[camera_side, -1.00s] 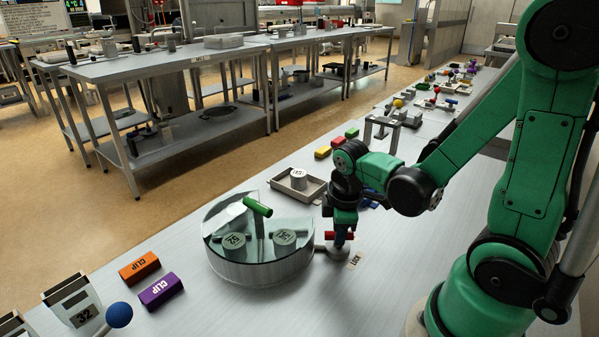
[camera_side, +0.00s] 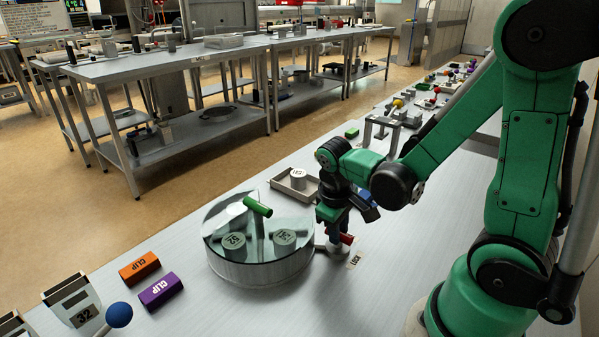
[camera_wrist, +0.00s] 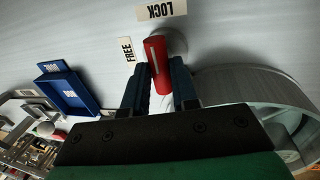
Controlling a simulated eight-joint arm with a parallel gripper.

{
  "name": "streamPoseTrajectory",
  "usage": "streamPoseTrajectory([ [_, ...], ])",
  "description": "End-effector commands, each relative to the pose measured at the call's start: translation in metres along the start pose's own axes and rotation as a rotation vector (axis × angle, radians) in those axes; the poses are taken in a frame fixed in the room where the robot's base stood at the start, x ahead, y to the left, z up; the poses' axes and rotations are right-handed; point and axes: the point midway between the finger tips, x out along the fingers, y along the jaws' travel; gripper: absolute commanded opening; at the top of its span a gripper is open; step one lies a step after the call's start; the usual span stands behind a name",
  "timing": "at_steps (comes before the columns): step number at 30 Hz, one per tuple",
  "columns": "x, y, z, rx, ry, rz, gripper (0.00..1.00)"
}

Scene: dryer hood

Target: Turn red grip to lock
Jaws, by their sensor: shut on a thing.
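The red grip (camera_wrist: 157,62) with a pale stripe sits between my gripper's two fingers (camera_wrist: 161,88) in the wrist view. My gripper is shut on it. The LOCK label (camera_wrist: 161,10) is beyond the base, and the FREE label (camera_wrist: 127,50) is left of the grip. In the side view, my gripper (camera_side: 333,238) is low beside the hood, and red of the grip (camera_side: 347,239) shows at its right. The LOCK label (camera_side: 355,260) lies just in front. My fingers hide part of the grip.
The round glass-topped dryer hood (camera_side: 262,270), with a green handle (camera_side: 257,207), stands directly left of my gripper. A tray (camera_side: 277,184) with a weight is behind. Orange (camera_side: 139,268) and purple (camera_side: 160,291) clip blocks lie front left. The bench right of the label is clear.

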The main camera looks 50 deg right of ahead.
Motion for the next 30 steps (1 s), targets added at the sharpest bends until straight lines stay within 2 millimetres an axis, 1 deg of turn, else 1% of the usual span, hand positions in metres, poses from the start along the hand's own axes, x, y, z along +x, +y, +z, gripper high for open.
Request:
streamPoseTrajectory([
  [14,0.0,0.0004,0.0002,0.016,-0.004,0.001,0.0],
  [15,0.0,0.0004,0.0002,0.015,-0.004,0.001,0.29],
  [18,0.0,0.0003,0.0001,0.015,-0.004,0.001,0.55],
  [27,-0.0004,0.0001,0.0,0.013,-0.003,0.0,0.55],
  [30,-0.004,0.0001,-0.0002,0.013,-0.003,0.0,0.55],
])
